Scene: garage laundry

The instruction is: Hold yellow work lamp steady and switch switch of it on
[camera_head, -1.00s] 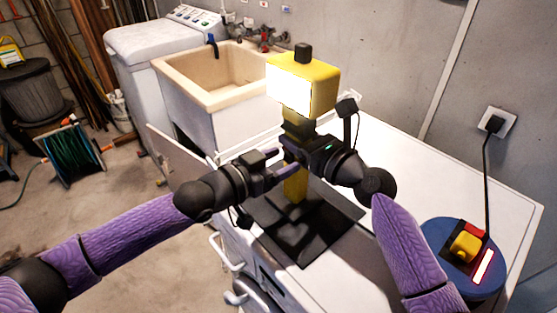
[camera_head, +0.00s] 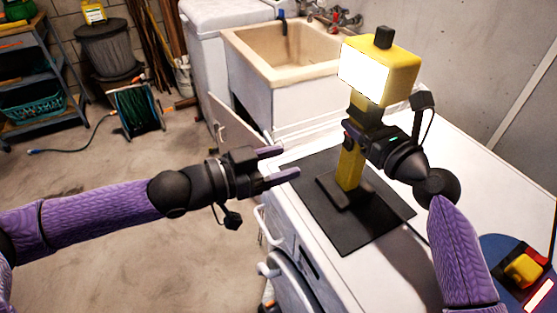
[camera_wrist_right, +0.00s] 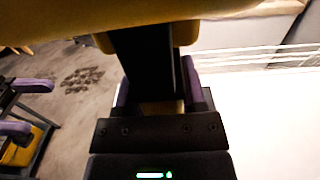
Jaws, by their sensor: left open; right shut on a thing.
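The yellow work lamp (camera_head: 398,68) stands upright on a black base (camera_head: 345,192) on a dark mat (camera_head: 378,226) on the white counter. Its square front panel (camera_head: 363,75) glows bright white. A black knob (camera_head: 383,38) sits on top of its head. My right gripper (camera_head: 352,130) is shut on the lamp's post just below the head. In the right wrist view the lamp's head (camera_wrist_right: 110,15) fills the top, and its dark neck lies between my fingers. My left gripper (camera_head: 278,166) is open and empty, to the left of the post and apart from it.
A beige utility sink (camera_head: 285,50) stands behind the counter, with a white washer (camera_head: 225,12) beside it. A blue round item with a yellow block (camera_head: 524,268) is at the right. A hose reel (camera_head: 138,108) and a shelf (camera_head: 30,75) stand on the floor at left.

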